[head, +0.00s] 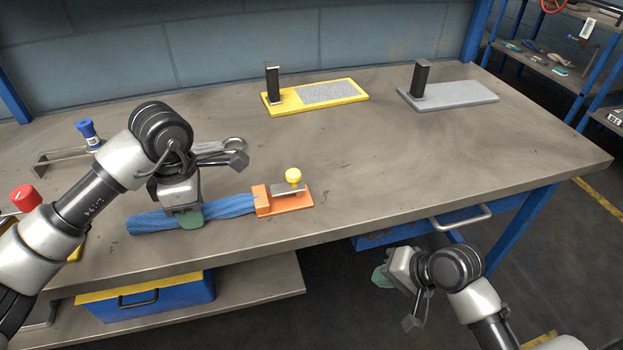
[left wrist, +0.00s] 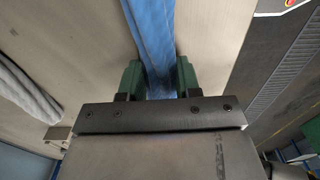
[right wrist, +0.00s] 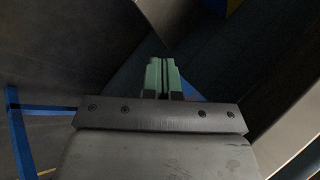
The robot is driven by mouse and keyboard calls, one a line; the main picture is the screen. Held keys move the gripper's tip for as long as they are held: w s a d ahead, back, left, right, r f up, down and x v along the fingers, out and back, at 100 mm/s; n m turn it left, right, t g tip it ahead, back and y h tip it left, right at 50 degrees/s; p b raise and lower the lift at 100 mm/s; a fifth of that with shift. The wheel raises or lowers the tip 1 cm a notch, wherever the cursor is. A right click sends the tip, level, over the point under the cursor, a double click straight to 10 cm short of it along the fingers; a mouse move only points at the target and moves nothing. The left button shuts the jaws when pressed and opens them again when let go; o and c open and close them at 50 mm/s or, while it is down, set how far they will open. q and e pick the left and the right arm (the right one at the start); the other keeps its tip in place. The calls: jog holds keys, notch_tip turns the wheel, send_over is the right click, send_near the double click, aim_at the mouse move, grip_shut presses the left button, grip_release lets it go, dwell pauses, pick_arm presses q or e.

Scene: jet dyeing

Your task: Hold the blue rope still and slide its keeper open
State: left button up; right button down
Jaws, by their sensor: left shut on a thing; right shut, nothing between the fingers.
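The blue rope (head: 232,206) lies on the workbench, its right end entering an orange keeper (head: 262,201) with a metal slide and a yellow knob (head: 293,175). My left gripper (head: 188,218) is shut on the rope, left of the keeper. In the left wrist view the rope (left wrist: 151,35) runs between the green fingers (left wrist: 160,80). My right gripper (head: 381,277) is off the bench's front edge, to the right of and lower than the keeper. In the right wrist view its green fingers (right wrist: 163,76) are together with nothing between them.
A yellow-edged plate (head: 352,89) and a grey plate (head: 470,95), each with a dark post, stand at the back. A grey rope (head: 210,148) lies behind my left gripper. A red knob (head: 25,197) is at far left. A drawer handle (head: 461,218) juts from the bench front.

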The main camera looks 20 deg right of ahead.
aim_at(299, 180)
notch_tip(299, 180, up, 23)
jog(key=a+m+t+y, duration=0.1)
jog(key=a+t+y, duration=0.1)
jog(key=t+y, duration=0.2)
jog(key=shift+w+a+r+t+y, duration=0.2)
jog(key=shift+w+t+y, duration=0.1)
jog(key=shift+y, duration=0.1)
jog(key=shift+f, duration=0.15)
jog(key=x, duration=0.9)
jog(key=r+x, duration=0.1)
jog(key=x, duration=0.3)
jog(key=shift+w+a+f, duration=0.1)
jog(key=shift+w+a, duration=0.25)
jog(key=shift+a, duration=0.05)
jog(key=a, duration=0.4)
jog(key=shift+a, duration=0.15)
jog(key=shift+s, duration=0.1)
